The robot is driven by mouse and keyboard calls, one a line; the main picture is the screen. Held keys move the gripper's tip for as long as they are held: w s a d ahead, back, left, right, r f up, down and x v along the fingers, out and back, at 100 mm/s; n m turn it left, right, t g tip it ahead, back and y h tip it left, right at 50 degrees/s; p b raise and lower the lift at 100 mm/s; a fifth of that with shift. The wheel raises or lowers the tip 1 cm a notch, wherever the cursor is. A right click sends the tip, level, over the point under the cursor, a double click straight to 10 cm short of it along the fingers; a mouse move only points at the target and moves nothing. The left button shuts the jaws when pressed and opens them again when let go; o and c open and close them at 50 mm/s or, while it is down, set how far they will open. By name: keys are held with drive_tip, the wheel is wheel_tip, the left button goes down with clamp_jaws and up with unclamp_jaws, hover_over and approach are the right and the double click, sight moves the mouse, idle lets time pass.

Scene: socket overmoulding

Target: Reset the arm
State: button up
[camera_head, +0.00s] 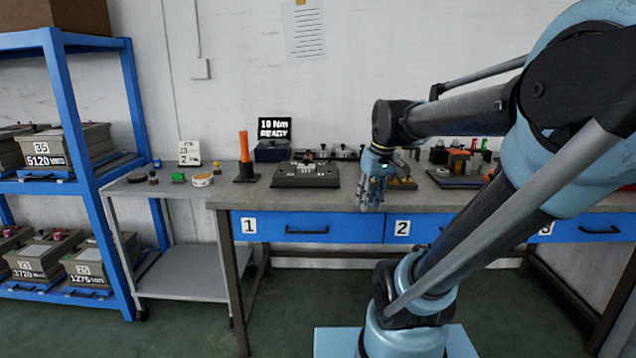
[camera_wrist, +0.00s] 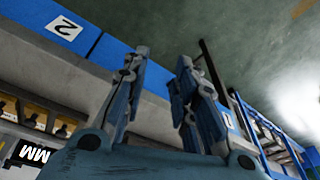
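My arm comes in from the right of the head view, bent, and hides part of the bench and drawers.
A dark fixture (camera_head: 306,174), an orange-handled tool (camera_head: 245,150) and a display reading "10 Nm READY" (camera_head: 274,129) stand on the bench. A grey cart (camera_head: 190,272) and a blue shelf (camera_head: 75,100) with bins are left. The floor in front is clear.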

drive_tip(key=s+d+f+m+h, duration=0.1)
drive_tip(key=s+d+f+m, duration=0.3)
drive_tip(key=s+f, duration=0.8)
drive_tip(key=shift+d+f, duration=0.15)
drive_tip(key=shift+f, duration=0.3)
drive_tip(key=shift+w+f, duration=0.2)
drive_tip(key=shift+w, duration=0.25)
